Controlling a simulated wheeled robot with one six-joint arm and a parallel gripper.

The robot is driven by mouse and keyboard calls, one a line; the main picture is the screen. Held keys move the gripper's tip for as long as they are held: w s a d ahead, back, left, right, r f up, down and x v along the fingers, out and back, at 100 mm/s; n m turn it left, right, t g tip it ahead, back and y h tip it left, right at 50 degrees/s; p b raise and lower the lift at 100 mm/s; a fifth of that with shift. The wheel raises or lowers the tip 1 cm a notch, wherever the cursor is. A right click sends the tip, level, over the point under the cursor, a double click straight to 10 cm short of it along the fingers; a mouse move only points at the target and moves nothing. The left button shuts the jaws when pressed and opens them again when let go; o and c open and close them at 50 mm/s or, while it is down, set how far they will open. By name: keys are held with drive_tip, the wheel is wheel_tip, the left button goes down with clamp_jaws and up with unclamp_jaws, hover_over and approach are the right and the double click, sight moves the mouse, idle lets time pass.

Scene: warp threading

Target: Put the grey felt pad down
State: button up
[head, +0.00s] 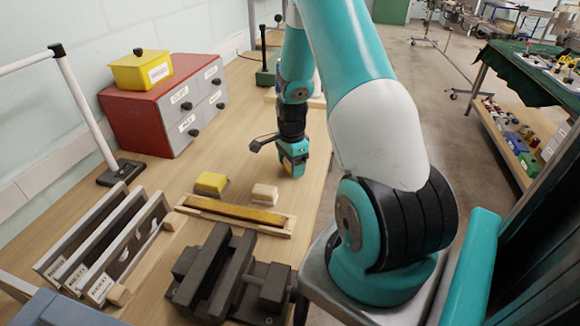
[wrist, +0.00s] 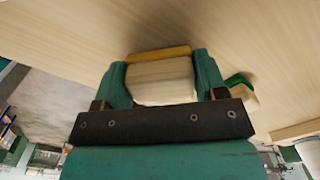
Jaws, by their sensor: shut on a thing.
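My gripper (head: 292,164) is over the wooden bench toward its right edge, pointing down. In the wrist view my gripper (wrist: 160,68) is shut on a blocky thing, which I take to be the grey felt pad (wrist: 160,82). Its near face looks pale grey-white, with a tan strip along the far edge. Bare bench top lies beyond it in the wrist view. In the head view the pad is mostly hidden by the fingers, and I cannot tell whether it touches the bench.
A yellow block (head: 211,182) and a pale block (head: 265,192) lie nearer on the bench (head: 240,110), behind a long wooden tray (head: 237,216). A dark vise (head: 222,280) and several framed panels (head: 120,250) stand in front. A red drawer cabinet (head: 135,112) is at left.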

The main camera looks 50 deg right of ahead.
drive_tip(key=shift+f, duration=0.2)
drive_tip(key=o, duration=1)
drive_tip(key=shift+c, duration=0.2)
drive_tip(key=shift+r, duration=0.15)
wheel_tip(320, 180, up, 12)
drive_tip(key=p, duration=1)
drive_tip(key=w+a+r+n, duration=0.3)
drive_tip(key=a+r+n, duration=0.4)
drive_tip(key=a, duration=0.4)
drive_tip(key=s+a+r+n+t+y, duration=0.1)
drive_tip(key=a+r+n, duration=0.35)
drive_tip(key=a, duration=0.25)
drive_tip(key=s+a+r+n+y, duration=0.1)
drive_tip(key=s+a+r+n, duration=0.15)
drive_tip(key=a+r, duration=0.3)
drive_tip(key=s+a+r+n+y, duration=0.1)
drive_tip(key=s+a+r+n, duration=0.2)
drive_tip(key=s+a+n, duration=0.4)
drive_tip(key=s+a+r+n+g+y, duration=0.1)
drive_tip(key=s+a+r+n, duration=0.2)
drive_tip(key=s+a+n, duration=0.5)
drive_tip(key=shift+r+n, duration=0.3)
drive_tip(key=shift+r, duration=0.1)
